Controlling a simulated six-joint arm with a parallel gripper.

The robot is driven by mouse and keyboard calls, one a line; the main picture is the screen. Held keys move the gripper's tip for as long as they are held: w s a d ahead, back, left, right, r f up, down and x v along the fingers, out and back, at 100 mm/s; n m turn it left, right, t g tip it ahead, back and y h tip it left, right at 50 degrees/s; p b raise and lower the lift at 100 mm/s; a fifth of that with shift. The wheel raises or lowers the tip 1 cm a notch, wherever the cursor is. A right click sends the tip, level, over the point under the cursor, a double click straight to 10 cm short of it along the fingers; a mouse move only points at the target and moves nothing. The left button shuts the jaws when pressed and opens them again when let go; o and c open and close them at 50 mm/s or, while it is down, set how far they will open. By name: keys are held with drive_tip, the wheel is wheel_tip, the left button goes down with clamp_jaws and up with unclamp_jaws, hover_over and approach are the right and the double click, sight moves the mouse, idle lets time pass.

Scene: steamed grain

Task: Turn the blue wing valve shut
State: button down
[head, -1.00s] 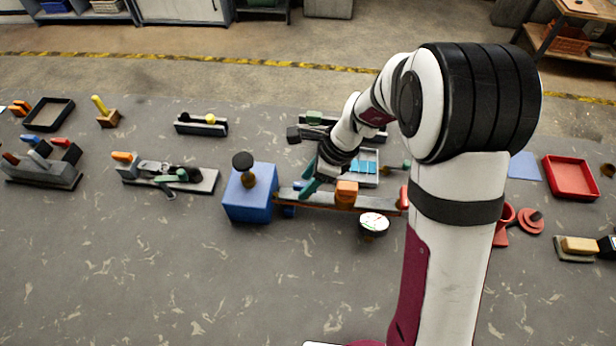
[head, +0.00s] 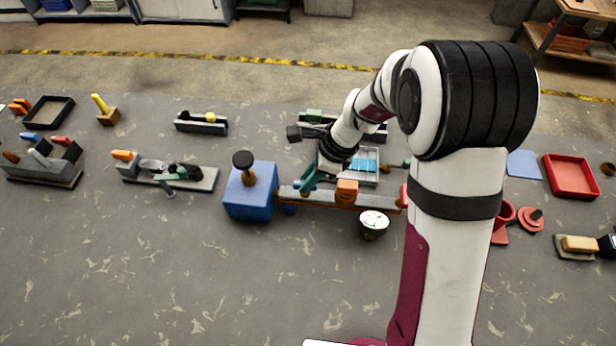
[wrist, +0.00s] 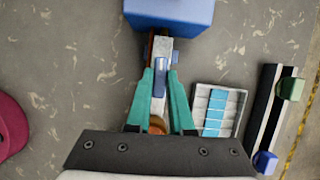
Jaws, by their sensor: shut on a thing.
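The blue wing valve (wrist: 160,76) sits on a grey pipe-like bar that runs out from a large blue block (wrist: 168,10). In the wrist view its narrow blue wing lies lengthwise along the bar, between my teal fingers. My gripper (wrist: 160,72) is shut on the wing, one finger on each side. In the head view my gripper (head: 306,184) is over the left part of the bar (head: 325,199), close to the blue block (head: 248,195), and hides most of the wing. A round white gauge (head: 373,222) stands in front of the bar; its reading is too small to tell.
An orange block (head: 346,193) is on the bar to the right of my gripper. A grey tray with blue strips (head: 366,165) lies just behind. A black knob (head: 243,161) rises from the blue block. The table's front left is clear.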

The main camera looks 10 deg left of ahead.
drive_tip(key=n, duration=0.2)
drive_tip(key=n+g, duration=0.1)
drive_tip(key=shift+w+n+g, duration=0.15)
drive_tip(key=shift+n+g, duration=0.15)
drive_tip(key=shift+n, duration=0.1)
drive_tip(key=n+g+h, duration=0.1)
drive_tip(key=n, duration=0.3)
drive_tip(key=shift+w+a+n, duration=0.1)
drive_tip(key=shift+n, duration=0.2)
drive_tip(key=n, duration=0.2)
drive_tip(key=n+g+h, duration=0.1)
drive_tip(key=n, duration=0.1)
drive_tip(key=shift+a+h, duration=0.15)
drive_tip(key=shift+h, duration=0.15)
drive_tip(key=shift+n+g+h, duration=0.4)
drive_tip(key=shift+n+h, duration=0.5)
drive_tip(key=shift+n, duration=1.5)
drive_tip(key=c, duration=0.8)
unclamp_jaws()
